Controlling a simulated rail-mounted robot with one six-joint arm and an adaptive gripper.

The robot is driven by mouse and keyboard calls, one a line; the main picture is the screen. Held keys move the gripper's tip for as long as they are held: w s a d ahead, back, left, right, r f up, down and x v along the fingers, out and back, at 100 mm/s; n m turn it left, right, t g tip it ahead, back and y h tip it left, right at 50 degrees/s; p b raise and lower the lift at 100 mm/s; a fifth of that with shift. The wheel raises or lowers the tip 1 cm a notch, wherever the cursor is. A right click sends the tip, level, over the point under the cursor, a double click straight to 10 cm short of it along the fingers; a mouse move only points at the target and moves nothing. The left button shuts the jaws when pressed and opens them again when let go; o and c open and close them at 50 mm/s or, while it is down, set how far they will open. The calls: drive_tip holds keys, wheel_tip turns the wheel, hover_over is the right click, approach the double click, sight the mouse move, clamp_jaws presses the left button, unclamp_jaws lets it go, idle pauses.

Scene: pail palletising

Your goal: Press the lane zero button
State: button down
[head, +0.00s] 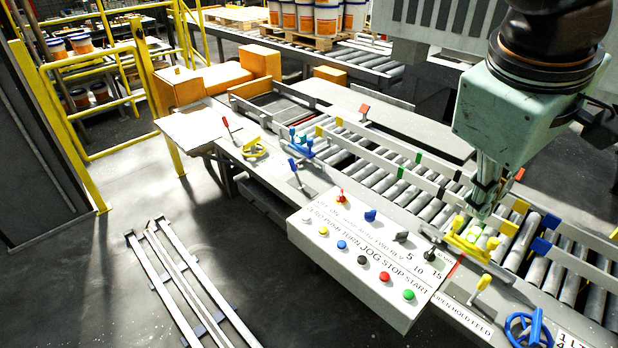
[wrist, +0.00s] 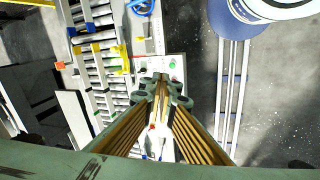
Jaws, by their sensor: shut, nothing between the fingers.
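The sloped white control panel (head: 370,262) stands at the front of the conveyor in the head view. Its lower row holds a white button (head: 308,219), a yellow button (head: 323,230), a blue button (head: 341,244), a black button (head: 362,260), a red button (head: 384,276) and a green button (head: 408,294). The printed labels are only partly legible, so I cannot tell which one is lane zero. My gripper (head: 481,206) is shut and empty, pointing down right of the panel in that view. In the wrist view my gripper (wrist: 160,86) covers much of the panel (wrist: 176,68); the green button (wrist: 172,65) shows beyond the fingertips.
Selector knobs and a red switch (head: 340,196) stand along the panel's upper row. A yellow lever (head: 482,284) and blue handwheel (head: 529,328) are right of the panel. The roller conveyor (head: 385,180) runs behind. Metal rails (head: 178,285) lie on the floor at left.

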drive_tip(key=w+f+n+h+p, duration=0.25)
drive_tip(key=w+n, duration=0.55)
drive_tip(key=w, duration=0.8)
drive_tip(key=n+t+p, duration=0.3)
drive_tip(key=n+t, duration=0.2)
drive_tip(key=n, duration=1.9)
hover_over(304, 216)
wheel_tip(304, 216, down, 32)
drive_tip(key=shift+s+f+b, duration=0.1)
drive_tip(key=shift+f+b, duration=0.15)
drive_tip(key=shift+b, duration=0.05)
drive_tip(key=shift+f+b, duration=2.65)
drive_tip(key=shift+f, duration=1.5)
drive_tip(key=shift+f+b, duration=0.55)
drive_tip(key=shift+f, duration=0.1)
